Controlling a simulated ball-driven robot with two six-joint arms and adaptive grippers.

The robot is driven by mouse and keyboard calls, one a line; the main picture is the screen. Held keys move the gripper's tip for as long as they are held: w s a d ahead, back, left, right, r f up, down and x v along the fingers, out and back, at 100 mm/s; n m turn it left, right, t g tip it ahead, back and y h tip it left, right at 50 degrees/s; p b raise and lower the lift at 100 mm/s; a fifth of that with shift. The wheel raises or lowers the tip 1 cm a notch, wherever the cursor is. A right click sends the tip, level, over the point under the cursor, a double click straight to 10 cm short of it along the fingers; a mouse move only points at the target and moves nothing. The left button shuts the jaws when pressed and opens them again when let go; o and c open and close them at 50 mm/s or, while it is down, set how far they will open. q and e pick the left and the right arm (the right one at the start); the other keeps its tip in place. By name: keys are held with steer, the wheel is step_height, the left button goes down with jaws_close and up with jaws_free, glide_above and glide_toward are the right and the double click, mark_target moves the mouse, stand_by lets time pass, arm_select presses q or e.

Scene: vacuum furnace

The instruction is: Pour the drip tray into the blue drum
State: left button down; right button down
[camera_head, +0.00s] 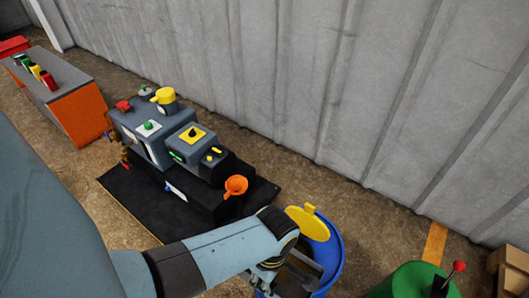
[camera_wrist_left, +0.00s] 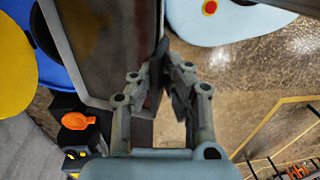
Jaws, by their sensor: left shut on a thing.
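The grey drip tray (camera_wrist_left: 108,55) is held in my left gripper (camera_wrist_left: 165,88), whose fingers are closed on its rim in the left wrist view. In the head view the tray (camera_head: 300,272) is partly hidden behind my left gripper (camera_head: 268,280), over or beside the opening of the blue drum (camera_head: 333,252). Its inside looks grey-brown; I cannot tell how much it holds or its exact tilt. The blue drum (camera_wrist_left: 62,72) lies behind the tray in the wrist view. The drum's yellow lid (camera_head: 308,222) stands raised at the back of the rim. My right gripper is not visible.
A dark machine (camera_head: 160,135) on a black mat (camera_head: 130,197) stands left of the drum, with an orange funnel (camera_head: 236,185) near its corner. A green drum (camera_head: 415,281) with a red-knobbed lever stands to the right. A corrugated wall (camera_head: 310,80) runs behind.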

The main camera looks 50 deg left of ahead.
arm_select(q)
steer(key=shift+w+r, duration=0.15)
steer(key=shift+r, duration=0.05)
steer(key=shift+w+r+g, duration=0.15)
steer(key=shift+r+g, duration=0.05)
steer(key=shift+g, duration=0.1)
steer(key=shift+w+a+r+g+h, duration=0.2)
steer(key=shift+w+r+g+h, duration=0.1)
steer(key=shift+w+r+g, duration=0.3)
steer(key=shift+s+r, duration=0.1)
steer(key=shift+r, duration=0.05)
steer(key=shift+w+a+r+g, duration=0.1)
steer(key=shift+w+r+g, duration=0.4)
steer(key=shift+w+r, duration=0.05)
steer(key=shift+w+a+r+g, duration=0.1)
steer(key=shift+w+r+g, duration=0.05)
steer(key=shift+w+g, duration=0.15)
